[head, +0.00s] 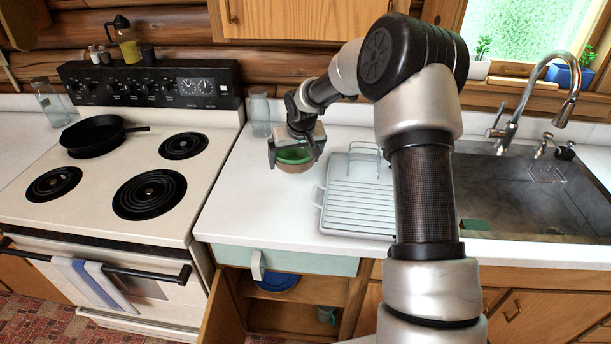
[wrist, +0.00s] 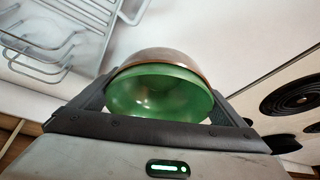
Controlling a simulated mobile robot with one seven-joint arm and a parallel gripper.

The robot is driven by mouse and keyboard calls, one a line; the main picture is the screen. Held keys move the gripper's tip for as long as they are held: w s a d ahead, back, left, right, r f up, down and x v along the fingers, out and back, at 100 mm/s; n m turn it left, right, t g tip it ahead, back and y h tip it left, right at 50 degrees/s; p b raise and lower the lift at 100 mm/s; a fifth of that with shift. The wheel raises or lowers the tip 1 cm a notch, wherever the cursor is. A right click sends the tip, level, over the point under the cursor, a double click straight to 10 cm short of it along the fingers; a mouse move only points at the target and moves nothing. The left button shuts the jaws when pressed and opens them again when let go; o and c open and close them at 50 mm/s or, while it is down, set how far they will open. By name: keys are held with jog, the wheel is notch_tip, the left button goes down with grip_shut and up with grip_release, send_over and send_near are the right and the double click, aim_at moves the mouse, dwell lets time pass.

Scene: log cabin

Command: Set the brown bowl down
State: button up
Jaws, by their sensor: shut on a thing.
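A grey dish rack (head: 357,198) stands close to the right of the bowl. A glass jar (head: 259,112) is behind it to the left. The stove (head: 120,185) with a black pan (head: 92,133) is at left, the sink (head: 530,200) at right. The counter in front is clear.

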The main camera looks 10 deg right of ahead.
jog(key=shift+f, duration=3.75)
jog(key=shift+f, duration=0.1)
jog(key=o, duration=1.2)
jog(key=shift+f, duration=0.2)
jog(key=shift+o, duration=0.4)
jog(key=shift+r, duration=0.1)
